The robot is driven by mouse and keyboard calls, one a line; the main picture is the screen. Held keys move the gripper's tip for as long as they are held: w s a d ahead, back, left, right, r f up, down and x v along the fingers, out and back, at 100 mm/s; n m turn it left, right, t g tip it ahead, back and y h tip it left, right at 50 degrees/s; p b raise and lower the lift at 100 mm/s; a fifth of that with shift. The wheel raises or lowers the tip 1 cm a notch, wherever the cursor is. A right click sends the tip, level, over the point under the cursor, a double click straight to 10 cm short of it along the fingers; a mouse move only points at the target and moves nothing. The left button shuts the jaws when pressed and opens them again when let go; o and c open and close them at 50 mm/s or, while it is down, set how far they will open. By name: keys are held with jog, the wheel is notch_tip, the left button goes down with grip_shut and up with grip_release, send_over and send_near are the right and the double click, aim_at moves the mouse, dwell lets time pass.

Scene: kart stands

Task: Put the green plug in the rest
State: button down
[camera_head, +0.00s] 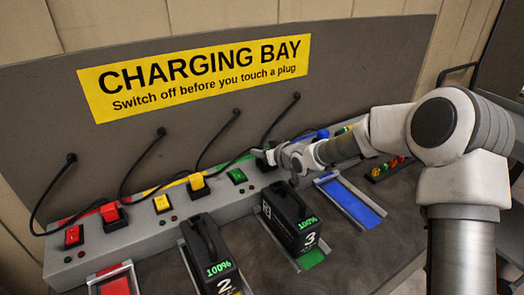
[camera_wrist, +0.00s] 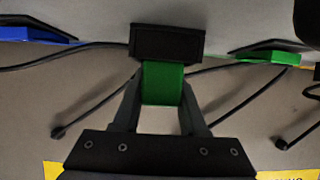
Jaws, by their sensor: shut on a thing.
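The green plug (camera_wrist: 162,84) is between the two fingers of my gripper (camera_wrist: 160,115) in the wrist view. My gripper is shut on it. A black block (camera_wrist: 167,42) meets the plug's far end; I cannot tell whether this is its socket, its rest or part of the plug. In the head view my gripper (camera_head: 270,158) is at the back ledge, just right of the green switch (camera_head: 237,175), and mostly hides the plug.
Red (camera_head: 110,213) and yellow (camera_head: 197,182) plugs stand along the ledge (camera_head: 145,240), with black cables running to the back board. Black battery packs 2 (camera_head: 209,250) and 3 (camera_head: 289,213) stand in front. An empty blue tray (camera_head: 352,202) lies to the right.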

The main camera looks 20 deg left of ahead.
jog(key=shift+c, duration=2.2)
grip_release()
jog(key=shift+f, duration=0.1)
jog(key=shift+s+d+r, duration=0.1)
jog(key=shift+d+r, duration=0.1)
jog(key=shift+r, duration=0.1)
jog(key=p+v, duration=0.1)
jog(key=v, duration=1)
jog(key=shift+s+d+p, duration=0.2)
jog(key=shift+d+p, duration=0.05)
jog(key=shift+p, duration=0.1)
